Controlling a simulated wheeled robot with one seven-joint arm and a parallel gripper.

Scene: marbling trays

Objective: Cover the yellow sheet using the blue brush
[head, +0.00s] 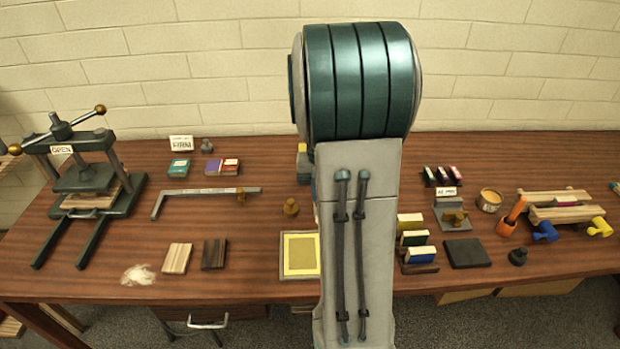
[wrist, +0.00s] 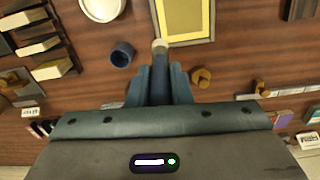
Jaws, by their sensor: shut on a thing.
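The yellow sheet (head: 301,254) lies in a pale-rimmed tray at the table's front, partly hidden by my arm in the head view. The sheet also shows at the top of the wrist view (wrist: 186,14). My gripper (wrist: 160,78) is shut on the blue brush (wrist: 160,60), whose pale tip points toward the tray. The tip appears just beside the tray's near-left corner in the wrist view; its height above the table is unclear. Most of the brush is hidden between the fingers. The head view hides my gripper behind my arm.
In the wrist view, a blue cup (wrist: 122,53) and a white bowl (wrist: 102,8) stand left of the brush, and a brass knob-shaped piece (wrist: 201,77) right. Upright books (head: 411,238) stand right of my arm. A press (head: 85,180) stands far left.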

